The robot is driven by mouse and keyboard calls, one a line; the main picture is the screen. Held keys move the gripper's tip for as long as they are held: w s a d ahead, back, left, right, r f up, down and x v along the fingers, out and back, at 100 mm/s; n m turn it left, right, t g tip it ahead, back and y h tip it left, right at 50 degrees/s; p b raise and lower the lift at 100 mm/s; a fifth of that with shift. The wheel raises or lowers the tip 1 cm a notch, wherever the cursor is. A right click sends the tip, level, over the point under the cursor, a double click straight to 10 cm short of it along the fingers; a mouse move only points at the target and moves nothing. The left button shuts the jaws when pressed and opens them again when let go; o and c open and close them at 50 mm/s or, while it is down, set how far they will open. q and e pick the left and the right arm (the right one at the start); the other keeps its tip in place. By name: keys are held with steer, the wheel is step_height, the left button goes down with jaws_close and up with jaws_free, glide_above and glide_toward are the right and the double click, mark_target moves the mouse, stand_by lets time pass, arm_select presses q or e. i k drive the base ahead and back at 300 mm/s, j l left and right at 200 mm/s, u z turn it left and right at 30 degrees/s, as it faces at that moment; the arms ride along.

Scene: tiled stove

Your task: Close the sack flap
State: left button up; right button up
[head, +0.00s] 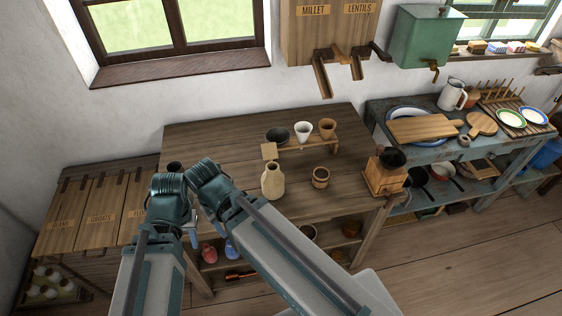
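I cannot make out a sack or its flap in the head view. My two arms come up from the bottom edge, with their dark teal wrists close together in front of the table's left part.
The wooden table (210,135) holds a beige jug (273,182), a small wooden mug (320,178), a grinder (385,175) and a rack with cups. Labelled wooden bins (70,215) stand left. A blue side table (480,150) with dishes stands right. Floor is clear at lower right.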

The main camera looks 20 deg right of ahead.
mark_target(269, 150)
steer(key=k+z, duration=0.1)
steer(key=k, duration=0.55)
steer(key=z, duration=1.7)
steer(key=j+z, duration=0.45)
steer(key=k+j, duration=0.1)
steer(key=j, duration=0.4)
steer(key=k+j, duration=0.1)
steer(key=j, duration=0.4)
steer(key=k+j, duration=0.1)
steer(key=j, duration=0.4)
steer(key=k+j, duration=0.1)
steer(key=j, duration=0.35)
steer(key=k+j, duration=0.1)
steer(key=j, duration=0.4)
steer(key=k+j, duration=0.1)
steer(key=j, duration=0.4)
